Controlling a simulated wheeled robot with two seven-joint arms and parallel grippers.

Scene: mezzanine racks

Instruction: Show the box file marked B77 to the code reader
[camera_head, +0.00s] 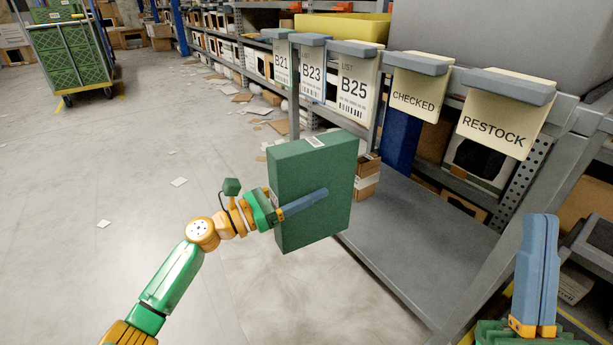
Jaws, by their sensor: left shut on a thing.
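A green box file (308,180) is held upright and slightly tilted in front of the rack. A small white label (315,142) sits on its top edge; its marking is too small to read, so I cannot tell whether it is B77. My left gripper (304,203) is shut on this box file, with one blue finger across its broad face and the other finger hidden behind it. My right gripper (537,270) is at the lower right, pointing up, its blue fingers together and empty. I cannot make out a code reader.
A grey rack shelf (425,235) lies right of the box file, mostly bare, with a small cardboard box (367,178) on it. Tags B21, B23, B25, CHECKED (415,95) and RESTOCK (497,122) hang above. The floor at left is open, with scattered papers and a green crate trolley (70,55).

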